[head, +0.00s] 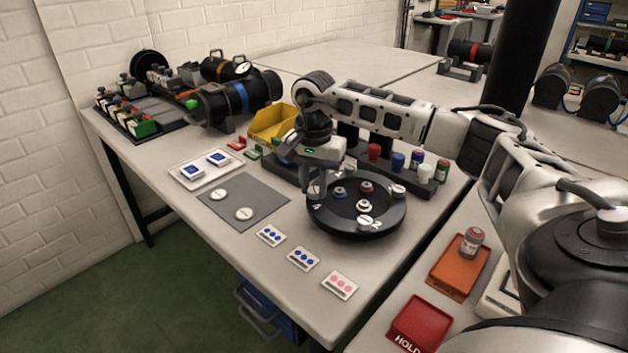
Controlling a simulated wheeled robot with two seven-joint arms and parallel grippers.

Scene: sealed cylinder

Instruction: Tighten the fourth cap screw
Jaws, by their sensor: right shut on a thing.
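A round black cover (345,228) lies on the table, with pale slotted cap screws around its rim. One cap screw (398,190) is at its right edge, one (365,223) at its front and one (350,166) at its back. My right gripper (314,190) points down at the left edge of the cover, shut on a cap screw there. The fingers mostly hide that screw, and I cannot tell how deep it sits. Several small fittings (363,206) with red and blue rings stand in the middle of the cover. My left gripper is out of view.
A grey mat (222,197) with two pale discs and several dotted cards (304,259) lie left and front. A dark rack (408,184) of coloured bottles stands behind the cover. A yellow bin (266,122) is behind left. An orange tray (448,279) and red HOLD tray (418,320) are front right.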

